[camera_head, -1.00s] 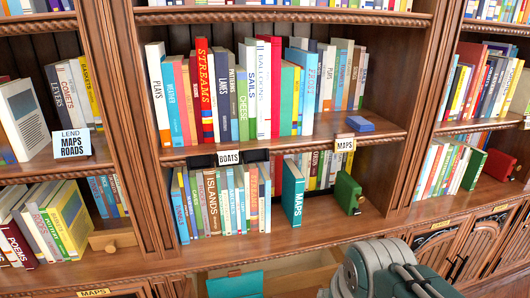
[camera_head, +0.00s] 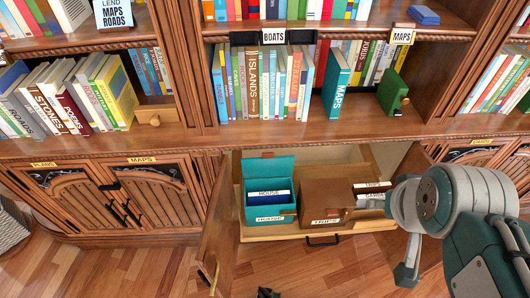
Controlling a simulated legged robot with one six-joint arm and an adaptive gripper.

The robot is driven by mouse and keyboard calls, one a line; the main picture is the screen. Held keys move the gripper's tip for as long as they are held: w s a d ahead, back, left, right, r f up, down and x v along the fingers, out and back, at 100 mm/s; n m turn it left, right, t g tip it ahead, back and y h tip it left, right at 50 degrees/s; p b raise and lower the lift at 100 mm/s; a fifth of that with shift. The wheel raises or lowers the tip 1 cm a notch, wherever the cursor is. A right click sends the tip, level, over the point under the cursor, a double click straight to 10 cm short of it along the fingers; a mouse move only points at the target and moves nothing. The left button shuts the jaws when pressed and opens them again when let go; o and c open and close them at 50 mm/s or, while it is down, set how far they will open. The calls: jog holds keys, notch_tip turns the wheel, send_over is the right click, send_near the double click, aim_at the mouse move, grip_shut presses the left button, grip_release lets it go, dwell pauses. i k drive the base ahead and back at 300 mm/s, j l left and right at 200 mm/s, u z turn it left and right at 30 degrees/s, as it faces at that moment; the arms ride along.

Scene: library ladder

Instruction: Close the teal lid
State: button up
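A teal box (camera_head: 258,211) stands in the pulled-out drawer of the low cabinet, at the left. Its teal lid (camera_head: 268,168) is open and stands up at the back of the box. A white card reading HOUSE shows inside, and the front carries a label. My arm reaches in from the right, with its grey joint to the right of the drawer and well apart from the teal lid. I cannot make out my gripper's fingers in this view.
A brown box (camera_head: 326,199) stands right of the teal box, with cards beside it. An open cabinet door (camera_head: 217,240) stands left of the drawer (camera_head: 268,233). Bookshelves are above. Wooden floor (camera_head: 130,255) is clear at lower left. A small dark thing (camera_head: 268,292) is at the bottom edge.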

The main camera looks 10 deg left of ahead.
aim_at(268, 165)
jog(key=j+u, duration=0.15)
jog(key=u, duration=0.25)
jog(key=j+u, duration=0.1)
jog(key=u, duration=0.3)
jog(key=j+u, duration=0.15)
jog(key=u, duration=0.25)
jog(key=j+u, duration=0.1)
jog(key=u, duration=0.35)
jog(key=i+j+z, duration=0.25)
jog(key=z, duration=0.25)
jog(key=i+j+z, duration=0.1)
jog(key=z, duration=0.55)
jog(key=j, duration=0.1)
